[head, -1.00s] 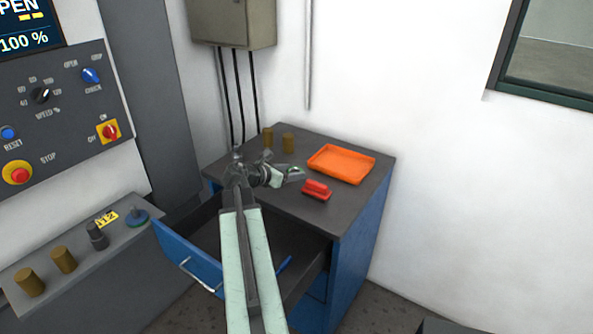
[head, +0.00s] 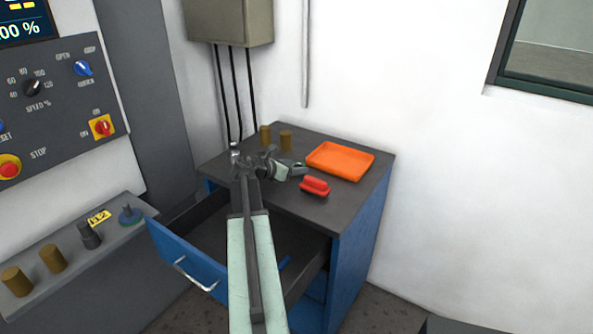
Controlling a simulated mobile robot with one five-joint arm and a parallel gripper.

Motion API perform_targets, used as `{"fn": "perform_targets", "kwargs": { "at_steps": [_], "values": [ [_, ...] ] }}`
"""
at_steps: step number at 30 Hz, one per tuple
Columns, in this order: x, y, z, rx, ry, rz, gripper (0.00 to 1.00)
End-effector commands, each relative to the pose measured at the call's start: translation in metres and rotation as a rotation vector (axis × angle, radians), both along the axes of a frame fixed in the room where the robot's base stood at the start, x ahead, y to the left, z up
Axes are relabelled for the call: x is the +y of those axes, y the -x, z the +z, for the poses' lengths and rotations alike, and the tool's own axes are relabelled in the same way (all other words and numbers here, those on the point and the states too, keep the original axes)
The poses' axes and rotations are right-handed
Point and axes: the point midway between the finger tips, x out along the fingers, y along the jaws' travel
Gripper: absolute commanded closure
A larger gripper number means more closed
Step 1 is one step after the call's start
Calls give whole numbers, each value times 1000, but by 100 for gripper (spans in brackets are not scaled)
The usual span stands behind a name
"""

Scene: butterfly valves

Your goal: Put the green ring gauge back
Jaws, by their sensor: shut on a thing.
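My gripper (head: 295,167) is above the dark top of the blue cabinet, left of the orange tray. It is shut on a small green thing (head: 298,164), which I take to be the green ring gauge. Only a sliver of it shows between the jaws; the rest is hidden, and its height over the top is hard to tell. The cabinet's upper drawer (head: 187,262) stands open at the front, below my arm. A blue thing (head: 285,263) shows in part inside it, beside my arm.
On the cabinet top are an orange tray (head: 340,147), a red brush-like block (head: 314,186) and two brown cylinders (head: 265,135), (head: 285,140). A grey ledge at left holds brown cylinders (head: 53,258), a dark knobbed piece (head: 90,235) and a blue-green piece (head: 131,215). The tray looks empty.

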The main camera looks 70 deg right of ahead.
Motion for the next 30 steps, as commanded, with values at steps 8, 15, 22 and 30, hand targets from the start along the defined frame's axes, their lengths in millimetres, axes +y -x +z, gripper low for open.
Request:
{"fn": "perform_targets", "kwargs": {
  "at_steps": [8,15,22,30],
  "values": [
    [-1,2,-2,0,0,-3,25],
    [-2,3,-2,0,0,-4,25],
    [13,-2,10,-1,0,-4,25],
    [69,-28,38,0,0,-3,25]
  ]
}}
